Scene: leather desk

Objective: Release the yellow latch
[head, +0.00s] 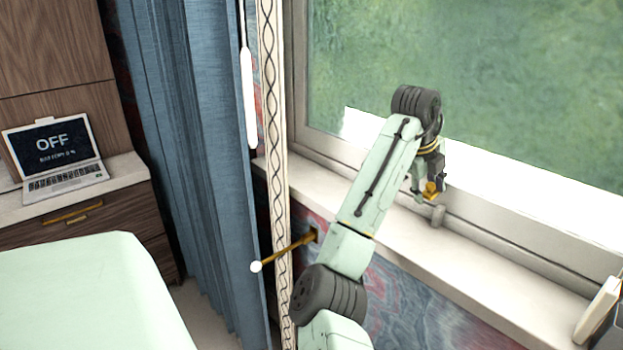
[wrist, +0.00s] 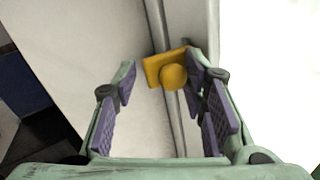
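In the head view the latch (head: 432,188) is a small yellow patch at the bottom of the window, partly covered by my gripper (head: 428,185).
The window pane (head: 480,90) rises behind my arm. The pale sill (head: 480,253) runs below it, mostly clear, with a white object (head: 597,310) at its right end. A blue curtain (head: 190,150), a yellow rod with a white ball (head: 256,267) and a laptop (head: 55,160) stand left.

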